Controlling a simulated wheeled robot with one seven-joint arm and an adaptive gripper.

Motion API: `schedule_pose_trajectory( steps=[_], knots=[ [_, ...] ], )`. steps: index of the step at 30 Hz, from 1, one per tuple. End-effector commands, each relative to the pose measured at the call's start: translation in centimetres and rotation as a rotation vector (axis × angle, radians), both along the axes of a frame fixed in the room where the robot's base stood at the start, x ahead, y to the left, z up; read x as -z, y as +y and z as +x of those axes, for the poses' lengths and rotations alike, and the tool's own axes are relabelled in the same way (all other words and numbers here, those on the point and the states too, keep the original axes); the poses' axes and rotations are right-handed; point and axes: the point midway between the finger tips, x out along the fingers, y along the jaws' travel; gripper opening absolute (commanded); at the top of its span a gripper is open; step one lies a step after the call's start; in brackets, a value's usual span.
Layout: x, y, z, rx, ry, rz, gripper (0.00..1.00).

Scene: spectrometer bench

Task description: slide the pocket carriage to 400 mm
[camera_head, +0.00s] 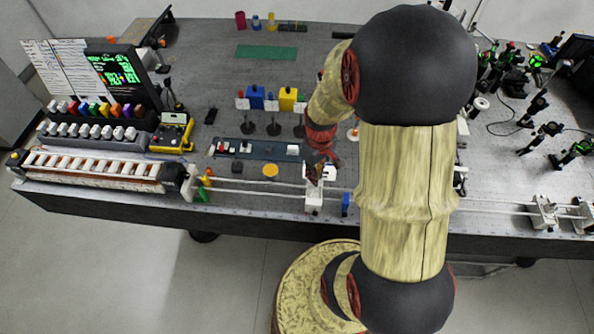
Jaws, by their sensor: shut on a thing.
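The pocket carriage, a small white block (313,203), sits on a pair of thin rails (255,188) along the front edge of the bench. My gripper (315,173) points down at the carriage's upper part and is shut on it. The fingertips are small and partly merge with the carriage in this view. My arm covers the rails to the right of the carriage. The scale marks along the bench edge are too small to read.
A blue upright piece (345,204) stands on the front edge just right of the carriage. Green (203,195) and orange (207,177) pieces stand near the left rail end, beside a long white slotted unit (95,168). White carriages (543,213) sit far right.

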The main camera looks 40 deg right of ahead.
Motion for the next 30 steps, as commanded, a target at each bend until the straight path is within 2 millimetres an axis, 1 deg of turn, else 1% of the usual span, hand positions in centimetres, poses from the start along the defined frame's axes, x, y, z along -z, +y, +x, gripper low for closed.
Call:
schedule_pose_trajectory(
  steps=[1, 6, 17, 18, 28, 30],
  knots=[
    [-0.02, -0.39, -0.55, 0.004, 0.003, 0.001, 0.0],
    [0.01, -1.06, -1.24, 0.001, 0.003, 0.001, 0.0],
    [0.03, -1.19, -1.32, 0.0, 0.003, 0.001, 0.0],
    [0.03, -1.19, -1.32, 0.0, 0.003, 0.001, 0.11],
    [0.01, -1.2, -1.23, 0.0, 0.001, 0.0, 0.3],
    [0.01, -1.21, -1.22, 0.0, 0.001, 0.0, 0.3]
  ],
)
